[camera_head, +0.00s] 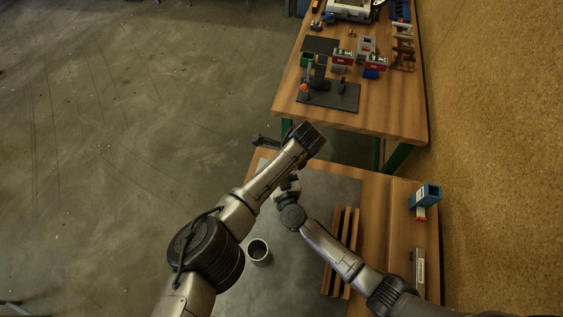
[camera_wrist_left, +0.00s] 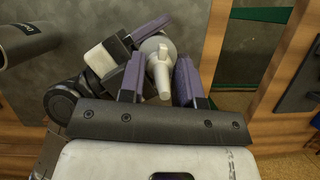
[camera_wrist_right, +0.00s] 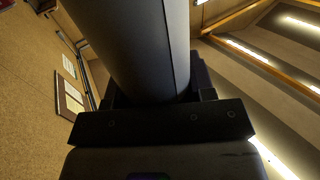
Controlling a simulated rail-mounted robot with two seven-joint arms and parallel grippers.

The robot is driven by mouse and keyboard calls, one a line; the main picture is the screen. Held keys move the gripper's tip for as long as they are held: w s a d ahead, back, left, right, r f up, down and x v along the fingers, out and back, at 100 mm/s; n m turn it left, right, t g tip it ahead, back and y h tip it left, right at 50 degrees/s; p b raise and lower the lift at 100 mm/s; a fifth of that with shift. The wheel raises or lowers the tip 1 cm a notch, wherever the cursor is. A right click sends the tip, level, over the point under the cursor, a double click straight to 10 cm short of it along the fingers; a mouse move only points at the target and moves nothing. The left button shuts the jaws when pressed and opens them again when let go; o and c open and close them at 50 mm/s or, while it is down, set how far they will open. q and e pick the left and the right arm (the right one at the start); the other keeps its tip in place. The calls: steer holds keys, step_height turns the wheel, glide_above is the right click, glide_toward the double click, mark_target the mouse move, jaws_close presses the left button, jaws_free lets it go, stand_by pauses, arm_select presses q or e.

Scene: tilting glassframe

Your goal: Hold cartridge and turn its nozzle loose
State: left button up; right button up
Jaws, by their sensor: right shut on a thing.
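The cartridge (camera_wrist_right: 140,45) is a thick dark grey cylinder that fills the middle of the right wrist view. My right gripper (camera_wrist_right: 155,92) is shut on it. The pale nozzle (camera_wrist_left: 163,76) points toward the left wrist camera, with a round pale disc (camera_wrist_left: 150,45) behind it. My left gripper (camera_wrist_left: 157,82) has its purple-padded fingers on either side of the nozzle. A gap shows between the nozzle and the left finger. In the head view the meeting point of both hands is mostly hidden by my arms.
The near bench holds an open grey cup (camera_head: 259,251), brown wooden rails (camera_head: 338,250), a blue holder (camera_head: 426,196) and a white-labelled tube (camera_head: 420,270). The far bench (camera_head: 300,110) carries several boxes and tools.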

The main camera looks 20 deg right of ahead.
arm_select(q)
steer(key=shift+o, duration=0.9)
steer(key=m+t+h, duration=0.1)
steer(key=m, duration=0.3)
steer(key=shift+a, duration=0.15)
steer(key=m+h, duration=0.1)
steer(key=m, duration=0.2)
steer(key=shift+a+h, duration=0.15)
steer(key=shift+h, duration=0.15)
steer(key=s+d+r+n+t+h, duration=0.1)
steer(key=r+n, duration=0.4)
steer(key=r, duration=0.6)
steer(key=s+d+r+n+t+h, duration=0.1)
steer(key=s+r+n+t+h, duration=0.2)
steer(key=r, duration=0.8)
steer(key=s+d+r+n+t+h, duration=0.1)
steer(key=s+r+n+t+h, duration=0.1)
steer(key=r+n, duration=0.5)
step_height(320, 180, up, 4)
steer(key=shift+s+r+h, duration=0.15)
steer(key=shift+s+h, duration=0.65)
steer(key=shift+s, duration=0.45)
